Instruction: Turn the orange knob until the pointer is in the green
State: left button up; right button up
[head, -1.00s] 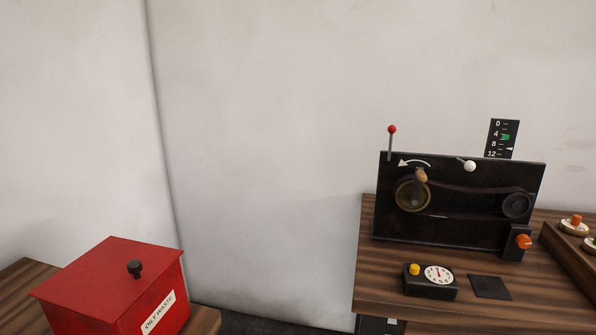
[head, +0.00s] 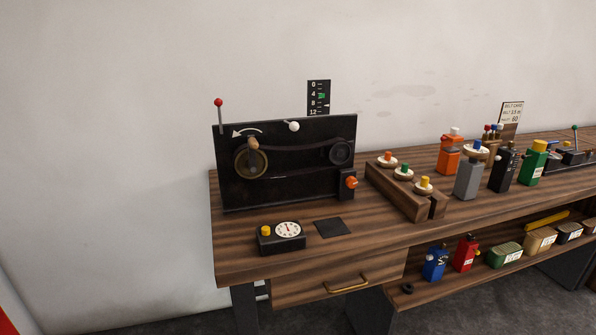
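The orange knob (head: 352,183) sits on a small black block at the lower right of the black belt panel (head: 290,185), which stands upright on the wooden bench. The gauge (head: 318,97) is a black vertical strip behind the panel, marked 0, 4, 8, 12 downwards. Its green zone lies between about 4 and 8. A small white pointer shows at its right edge, below the green, between about 8 and 12. Neither of my grippers is in view.
The panel carries a crank wheel (head: 251,163), a red-tipped lever (head: 219,103) and a white knob (head: 294,126). In front are a dial box (head: 281,245) and a dark pad (head: 331,227). A wooden rack (head: 402,198) and several bottle-like items stand to the right. Bench drawer (head: 340,283) is shut.

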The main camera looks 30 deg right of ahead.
aim_at(351, 181)
jog(key=z, duration=1.15)
